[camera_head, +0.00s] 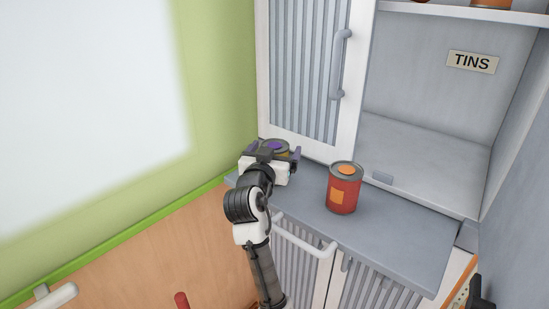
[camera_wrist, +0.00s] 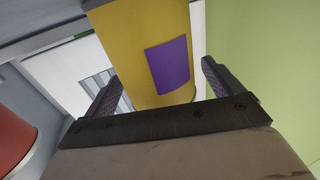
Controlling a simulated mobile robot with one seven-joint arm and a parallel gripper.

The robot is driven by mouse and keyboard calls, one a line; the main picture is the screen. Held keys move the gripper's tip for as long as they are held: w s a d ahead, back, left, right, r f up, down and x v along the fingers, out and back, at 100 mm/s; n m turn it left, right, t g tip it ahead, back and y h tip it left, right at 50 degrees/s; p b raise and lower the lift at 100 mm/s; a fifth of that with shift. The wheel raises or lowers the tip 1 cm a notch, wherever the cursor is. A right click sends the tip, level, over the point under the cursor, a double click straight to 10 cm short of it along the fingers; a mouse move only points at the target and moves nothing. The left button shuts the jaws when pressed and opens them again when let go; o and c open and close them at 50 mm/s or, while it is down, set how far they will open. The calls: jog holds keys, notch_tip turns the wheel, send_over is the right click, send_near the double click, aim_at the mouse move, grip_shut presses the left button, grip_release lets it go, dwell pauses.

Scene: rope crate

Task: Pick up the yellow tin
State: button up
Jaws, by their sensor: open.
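The yellow tin (camera_wrist: 154,38) has a purple square label and fills the upper middle of the wrist view. The tin is on the grey counter near the left wall. My gripper is open, and in the wrist view its two fingers (camera_wrist: 160,85) are to the left and right of the tin. I cannot tell whether either finger touches it. The tin's lower part is hidden by my gripper in the head view.
A red tin (camera_head: 344,190) with an orange label stands on the grey counter (camera_head: 390,232), right of my gripper; its side shows in the wrist view (camera_wrist: 12,140). A ribbed cabinet door (camera_head: 305,70) with a handle is behind. An open compartment labelled TINS (camera_head: 471,62) is at the right.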

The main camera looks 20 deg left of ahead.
jog(key=c, duration=1.3)
jog(key=shift+r, duration=0.1)
jog(key=shift+c, duration=0.2)
